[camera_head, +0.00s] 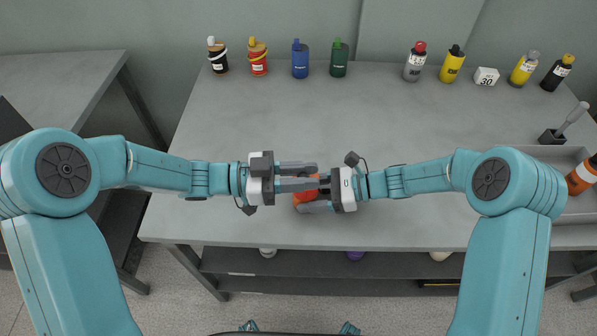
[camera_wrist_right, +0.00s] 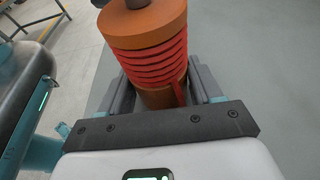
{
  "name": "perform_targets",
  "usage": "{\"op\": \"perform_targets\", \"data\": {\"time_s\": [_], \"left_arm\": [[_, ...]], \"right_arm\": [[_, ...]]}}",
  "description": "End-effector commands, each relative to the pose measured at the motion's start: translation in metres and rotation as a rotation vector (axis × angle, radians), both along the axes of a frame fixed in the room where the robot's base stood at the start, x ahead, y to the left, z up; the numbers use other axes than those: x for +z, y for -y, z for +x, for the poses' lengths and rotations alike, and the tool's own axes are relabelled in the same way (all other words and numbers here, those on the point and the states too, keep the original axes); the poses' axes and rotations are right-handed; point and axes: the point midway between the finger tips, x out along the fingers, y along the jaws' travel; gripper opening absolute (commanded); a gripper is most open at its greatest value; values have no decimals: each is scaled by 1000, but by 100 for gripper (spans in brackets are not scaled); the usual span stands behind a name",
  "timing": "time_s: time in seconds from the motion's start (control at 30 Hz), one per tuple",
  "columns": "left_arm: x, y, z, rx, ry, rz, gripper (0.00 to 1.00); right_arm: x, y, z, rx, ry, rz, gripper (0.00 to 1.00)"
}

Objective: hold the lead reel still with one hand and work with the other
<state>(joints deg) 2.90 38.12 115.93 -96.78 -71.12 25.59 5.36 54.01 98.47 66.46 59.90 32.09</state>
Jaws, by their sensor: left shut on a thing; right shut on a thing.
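The lead reel (camera_head: 304,198) is an orange spool at the front middle of the table, mostly hidden by my grippers. In the right wrist view, the reel (camera_wrist_right: 155,57) shows its orange-brown flange and red lead wound in several turns. A strip of red lead runs down its near side. My right gripper (camera_head: 318,193) is shut on the reel, with one finger on each side. My left gripper (camera_head: 316,176) comes from the left, its fingers at the reel's far side; it is shut, seemingly on the reel, but the contact is hidden.
Several bottles line the table's back edge, including a blue one (camera_head: 300,62) and a yellow one (camera_head: 452,66), with a white "30" block (camera_head: 486,76). A grey tray (camera_head: 556,160) with an orange bottle (camera_head: 583,176) is at the right. The table (camera_head: 250,115) behind the grippers is clear.

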Motion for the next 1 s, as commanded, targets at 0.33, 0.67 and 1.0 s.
{"op": "perform_targets", "data": {"time_s": [0.33,0.67,1.0], "left_arm": [[0,4,-1,107,2,2,0],[0,4,-1,105,2,2,46],[0,-11,-3,109,1,2,46]], "right_arm": [[-1,0,0,-1,-1,-2,47],[-1,0,0,-1,-1,-2,47],[0,0,0,-1,-1,-1,47]]}}
